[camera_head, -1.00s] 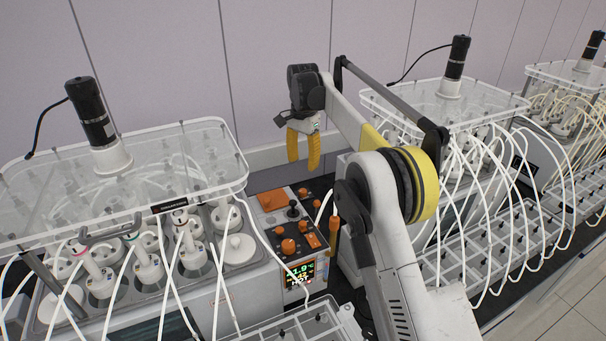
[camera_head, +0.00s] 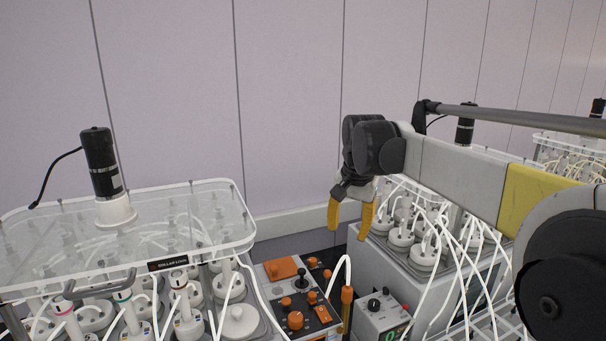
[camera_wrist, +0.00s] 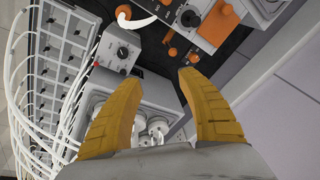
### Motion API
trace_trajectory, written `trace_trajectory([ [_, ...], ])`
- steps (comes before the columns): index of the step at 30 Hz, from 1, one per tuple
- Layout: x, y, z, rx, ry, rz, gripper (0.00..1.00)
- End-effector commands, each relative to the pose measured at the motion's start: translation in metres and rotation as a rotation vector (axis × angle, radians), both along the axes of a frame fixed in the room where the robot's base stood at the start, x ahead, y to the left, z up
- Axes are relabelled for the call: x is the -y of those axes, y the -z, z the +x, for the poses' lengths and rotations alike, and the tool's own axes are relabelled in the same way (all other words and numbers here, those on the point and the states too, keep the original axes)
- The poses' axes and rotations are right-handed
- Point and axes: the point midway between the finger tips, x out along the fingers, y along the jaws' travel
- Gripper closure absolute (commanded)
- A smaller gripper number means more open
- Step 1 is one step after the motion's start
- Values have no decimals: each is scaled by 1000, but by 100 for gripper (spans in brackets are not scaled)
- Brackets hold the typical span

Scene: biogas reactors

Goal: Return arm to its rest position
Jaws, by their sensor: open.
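My gripper (camera_head: 350,219) has two yellow fingers, spread apart with nothing between them. In the head view it hangs pointing down, in front of the pale wall and above the gap between two reactor units. In the wrist view my gripper (camera_wrist: 160,95) is also open and empty, with the equipment below it. My arm reaches in from the right of the head view, its upper link nearly level. No finger appears to touch anything.
A control box with orange knobs (camera_head: 294,313) stands below and left of my gripper. The left reactor's clear lid (camera_head: 210,215) carries a black motor (camera_head: 100,163). A grey box with a dial (camera_head: 378,315) and white tubes are at lower right. The wall area above is clear.

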Motion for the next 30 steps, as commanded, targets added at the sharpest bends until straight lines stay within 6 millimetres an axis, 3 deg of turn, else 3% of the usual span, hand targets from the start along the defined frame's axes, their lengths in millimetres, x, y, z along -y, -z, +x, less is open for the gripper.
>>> trace_trajectory([
  [1, 10, 7, -24, 26, -24, -6, 54],
  [8, 43, 37, -125, 154, -156, -52, 54],
  [15, 68, 112, -229, 282, -286, -127, 54],
  [18, 74, 146, -263, 325, -328, -160, 54],
  [24, 81, 189, -298, 375, -380, -204, 54],
  [30, 82, 195, -303, 384, -390, -213, 54],
])
